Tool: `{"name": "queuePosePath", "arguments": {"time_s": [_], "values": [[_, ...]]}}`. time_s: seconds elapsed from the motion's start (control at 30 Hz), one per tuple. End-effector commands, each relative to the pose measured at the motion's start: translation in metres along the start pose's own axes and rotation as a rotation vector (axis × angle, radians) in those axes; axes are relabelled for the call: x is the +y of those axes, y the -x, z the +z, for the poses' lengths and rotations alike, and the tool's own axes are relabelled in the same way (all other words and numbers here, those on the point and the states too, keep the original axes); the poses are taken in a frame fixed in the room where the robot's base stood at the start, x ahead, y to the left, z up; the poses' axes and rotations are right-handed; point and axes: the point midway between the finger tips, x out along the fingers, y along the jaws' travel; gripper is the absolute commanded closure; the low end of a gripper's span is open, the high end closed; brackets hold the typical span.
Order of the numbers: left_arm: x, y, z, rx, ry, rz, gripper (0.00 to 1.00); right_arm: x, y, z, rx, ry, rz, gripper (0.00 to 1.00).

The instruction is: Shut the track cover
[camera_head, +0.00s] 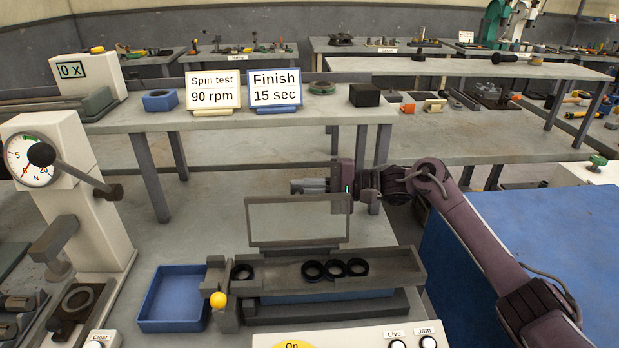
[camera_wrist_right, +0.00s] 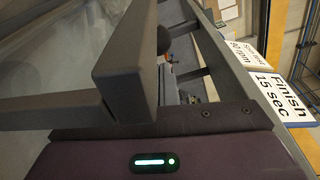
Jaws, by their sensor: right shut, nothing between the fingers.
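The track cover (camera_head: 296,221) is a clear panel in a grey frame. It stands raised, nearly upright, along the back edge of the grey track (camera_head: 395,266). Several black rings (camera_head: 335,268) lie in the track. My right gripper (camera_head: 296,186) is shut and empty, just above and behind the cover's top edge; I cannot tell whether it touches it. In the right wrist view the gripper fingers (camera_wrist_right: 118,75) show close up, with a hazy pale area to their left. My left gripper is not in view.
A blue tray (camera_head: 173,298) sits left of the track, beside a yellow knob (camera_head: 218,300). The press with a dial (camera_head: 30,160) stands at the left. A control panel (camera_head: 370,338) lies in front. A blue-topped surface (camera_head: 560,240) is at the right.

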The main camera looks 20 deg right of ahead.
Motion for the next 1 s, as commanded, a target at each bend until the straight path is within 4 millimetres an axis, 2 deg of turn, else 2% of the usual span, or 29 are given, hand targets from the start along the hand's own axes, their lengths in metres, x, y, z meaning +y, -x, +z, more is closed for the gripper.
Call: {"name": "queuePosePath", "arguments": {"time_s": [0.2, 1.0], "values": [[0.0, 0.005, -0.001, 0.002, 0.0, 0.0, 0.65, 0.0, 0.004, 0.011, 0.0, 0.0, 0.0, 1.0], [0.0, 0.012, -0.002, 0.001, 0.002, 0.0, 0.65, -0.005, 0.005, 0.015, 0.0, 0.067, -0.009, 1.0]]}}
